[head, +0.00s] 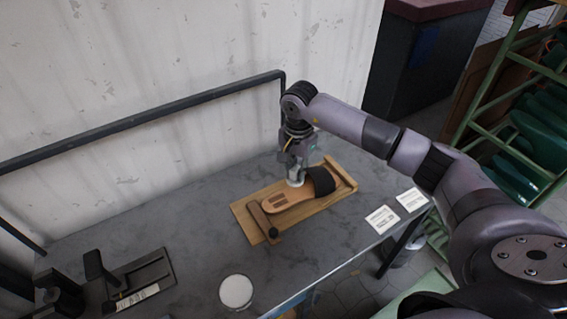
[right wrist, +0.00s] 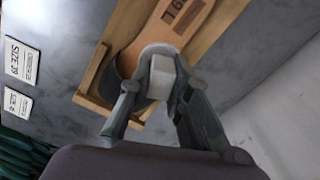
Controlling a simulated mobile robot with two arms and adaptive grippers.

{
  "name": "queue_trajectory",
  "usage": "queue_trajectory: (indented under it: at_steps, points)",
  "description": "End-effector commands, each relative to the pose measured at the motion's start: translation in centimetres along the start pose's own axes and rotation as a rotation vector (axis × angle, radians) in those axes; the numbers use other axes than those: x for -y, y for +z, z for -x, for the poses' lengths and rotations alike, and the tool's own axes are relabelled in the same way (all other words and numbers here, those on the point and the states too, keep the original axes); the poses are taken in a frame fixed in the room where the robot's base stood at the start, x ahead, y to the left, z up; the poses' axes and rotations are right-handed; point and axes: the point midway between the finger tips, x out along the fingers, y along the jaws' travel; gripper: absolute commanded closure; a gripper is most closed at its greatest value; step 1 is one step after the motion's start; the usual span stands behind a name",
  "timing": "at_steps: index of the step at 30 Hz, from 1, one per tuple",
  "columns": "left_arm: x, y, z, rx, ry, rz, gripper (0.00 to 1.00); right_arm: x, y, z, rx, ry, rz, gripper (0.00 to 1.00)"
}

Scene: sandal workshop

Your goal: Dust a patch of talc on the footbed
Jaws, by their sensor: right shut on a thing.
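A sandal with a tan footbed (head: 278,199) and a black strap (head: 319,181) lies on a wooden board on the grey bench. My right gripper (head: 296,168) is over the footbed near the strap, pointing down. It is shut on a pale block-handled puff (right wrist: 161,73) with a round whitish base. The puff's base is at the footbed, and I cannot tell whether it touches. In the right wrist view the footbed (right wrist: 162,30) runs beyond the puff, and the puff hides part of it. A round dish of white powder (head: 237,291) stands at the bench's front. My left gripper is not in view.
The wooden board (head: 243,222) has a raised end and a dark knob (head: 273,231). Two white cards (head: 382,218) lie at the right edge. A black stand (head: 140,277) is at the left. A dark rail (head: 140,118) runs along the wall. The bench between stand and board is clear.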

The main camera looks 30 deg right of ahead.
Motion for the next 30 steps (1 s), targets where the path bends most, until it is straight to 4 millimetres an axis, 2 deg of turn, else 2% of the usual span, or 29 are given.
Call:
queue_trajectory:
  at_steps: [3,9,15,30]
  points:
    - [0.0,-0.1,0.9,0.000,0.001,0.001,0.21,-0.1,-0.1,1.4,-0.002,0.000,-0.005,1.00]
    - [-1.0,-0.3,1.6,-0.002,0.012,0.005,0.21,-0.2,-0.1,2.8,-0.001,0.000,-0.009,1.00]
    - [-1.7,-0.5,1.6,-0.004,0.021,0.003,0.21,-0.2,-0.1,2.8,0.000,0.001,-0.010,1.00]
    - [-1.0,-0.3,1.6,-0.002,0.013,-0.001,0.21,-0.2,-0.1,2.8,-0.001,0.000,-0.010,1.00]
